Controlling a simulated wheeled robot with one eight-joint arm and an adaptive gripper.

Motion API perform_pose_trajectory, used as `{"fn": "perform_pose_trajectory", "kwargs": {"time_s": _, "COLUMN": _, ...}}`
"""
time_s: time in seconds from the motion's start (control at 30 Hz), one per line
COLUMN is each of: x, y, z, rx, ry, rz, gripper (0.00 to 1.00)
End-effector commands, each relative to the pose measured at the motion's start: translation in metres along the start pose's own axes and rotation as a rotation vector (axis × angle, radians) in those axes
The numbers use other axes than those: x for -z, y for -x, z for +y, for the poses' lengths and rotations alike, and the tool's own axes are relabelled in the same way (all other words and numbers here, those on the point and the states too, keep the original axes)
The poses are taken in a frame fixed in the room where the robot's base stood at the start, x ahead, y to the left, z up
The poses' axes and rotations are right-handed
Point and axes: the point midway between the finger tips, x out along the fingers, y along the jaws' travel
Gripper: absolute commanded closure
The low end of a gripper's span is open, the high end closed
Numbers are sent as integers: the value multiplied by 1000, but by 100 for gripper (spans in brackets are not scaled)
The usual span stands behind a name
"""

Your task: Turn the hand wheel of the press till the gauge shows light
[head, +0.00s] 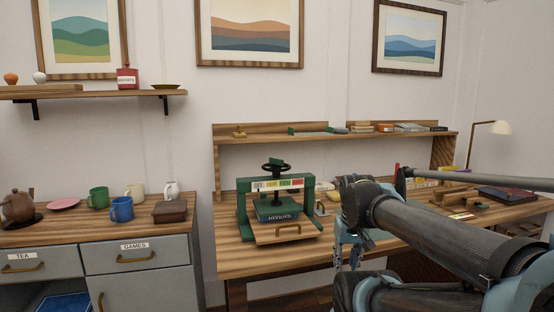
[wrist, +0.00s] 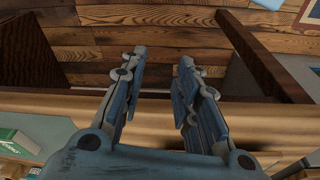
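The green press (head: 243,213) stands on the wooden desk in the head view. Its dark hand wheel (head: 277,167) sits on top, at the upper middle of the frame. The gauge (head: 277,184) is a strip of coloured, labelled patches on the crossbar; its reading is too small to tell. A book marked "RIVERS" (head: 278,217) lies in the press above a wooden board with a handle. My gripper (head: 350,255) is right of the press and lower, in front of the desk edge. In the wrist view my gripper (wrist: 163,58) is open and empty; the press is not seen there.
The desk (head: 235,259) carries small items right of the press and a shelf (head: 335,140) behind it. A grey cabinet (head: 145,256) with mugs and a teapot stands left. A lamp (head: 500,127) is at the far right. My arm covers part of the desk's right side.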

Motion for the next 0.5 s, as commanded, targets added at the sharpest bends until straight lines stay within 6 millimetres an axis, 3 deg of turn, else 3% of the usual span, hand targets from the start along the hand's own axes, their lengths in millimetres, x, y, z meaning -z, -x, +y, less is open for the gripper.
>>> {"fn": "perform_pose_trajectory", "kwargs": {"time_s": 0.2, "x": 71, "y": 79, "z": -13, "rx": 14, "ry": 126, "rz": -28, "gripper": 71}}
{"fn": "perform_pose_trajectory", "kwargs": {"time_s": 0.5, "x": 175, "y": 181, "z": -44, "rx": 33, "ry": 311, "rz": -69, "gripper": 71}}
